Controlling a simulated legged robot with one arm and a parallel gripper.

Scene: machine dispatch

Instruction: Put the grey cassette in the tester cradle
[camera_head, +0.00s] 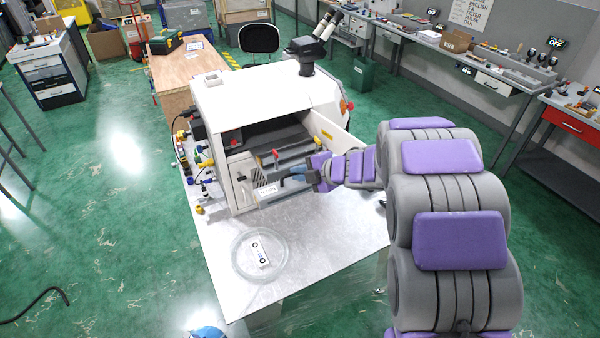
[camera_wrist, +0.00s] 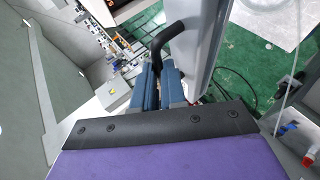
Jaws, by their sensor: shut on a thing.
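A pale cassette with two dark round marks (camera_head: 261,254) lies in a clear round dish (camera_head: 238,268) on the bench in front of the white machine. Its colour looks white to light grey. My gripper (camera_head: 300,172) is in front of the machine's open front, away from the cassette. In the wrist view its blue fingers (camera_wrist: 163,85) are shut on a black bent handle (camera_wrist: 167,35) fixed to a grey panel (camera_wrist: 205,45). The machine (camera_head: 228,100) has a dark opening with rails inside. I cannot make out the tester cradle for sure.
The metal bench top (camera_head: 330,230) is clear around the dish. Coloured connectors and cables (camera_head: 190,155) stick out on the machine's left side. A microscope eyepiece (camera_head: 325,25) stands on the machine's top. Other benches with small items line the right wall.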

